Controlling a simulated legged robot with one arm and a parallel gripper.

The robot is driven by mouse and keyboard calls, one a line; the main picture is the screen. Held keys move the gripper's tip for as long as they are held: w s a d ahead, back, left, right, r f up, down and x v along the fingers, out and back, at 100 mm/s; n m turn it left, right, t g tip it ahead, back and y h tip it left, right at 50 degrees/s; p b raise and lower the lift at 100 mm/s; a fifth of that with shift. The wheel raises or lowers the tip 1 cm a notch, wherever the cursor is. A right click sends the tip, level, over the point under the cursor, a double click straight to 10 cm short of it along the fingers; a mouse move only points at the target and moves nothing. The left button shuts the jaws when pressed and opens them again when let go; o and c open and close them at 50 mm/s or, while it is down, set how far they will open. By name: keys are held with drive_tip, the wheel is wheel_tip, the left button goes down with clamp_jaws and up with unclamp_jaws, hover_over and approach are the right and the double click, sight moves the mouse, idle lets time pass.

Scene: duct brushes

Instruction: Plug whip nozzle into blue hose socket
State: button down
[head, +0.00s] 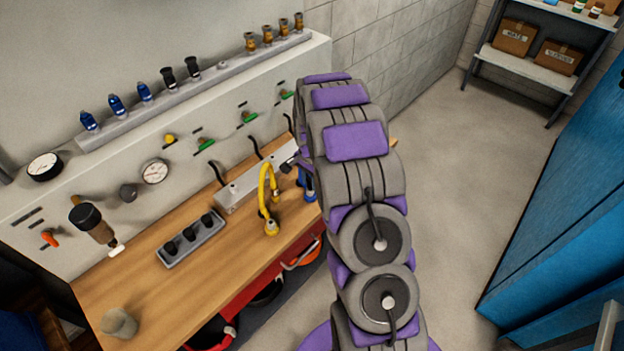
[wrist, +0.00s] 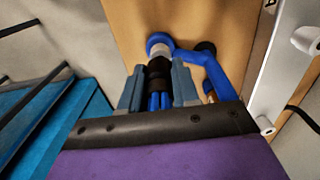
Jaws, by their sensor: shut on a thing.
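The whip nozzle (wrist: 155,86), black with blue strands, is between the two grey fingers of my gripper (wrist: 157,68) in the wrist view. My gripper is shut on it. The blue hose socket (wrist: 157,39), a blue ring, lies straight past the nozzle's far end, with a pale collar between them. The nozzle appears in line with the socket; I cannot tell whether it is seated. The blue hose (wrist: 217,78) bends off to the right of the socket. In the head view the blue hose (head: 309,185) shows beside my arm, which hides the nozzle and socket.
A yellow hose (head: 264,186) stands left of the blue one on the wooden bench (head: 150,285). A grey block with black knobs (head: 191,238) sits nearer. A wall rail (head: 180,98) holds blue, black and brass nozzles. Blue cabinets (head: 560,200) stand right; floor between is clear.

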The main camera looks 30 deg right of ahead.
drive_tip(key=shift+a+f, duration=0.15)
drive_tip(key=shift+a, duration=0.1)
drive_tip(key=shift+d+f, duration=0.15)
drive_tip(key=shift+d+f, duration=0.2)
drive_tip(key=shift+f, duration=0.05)
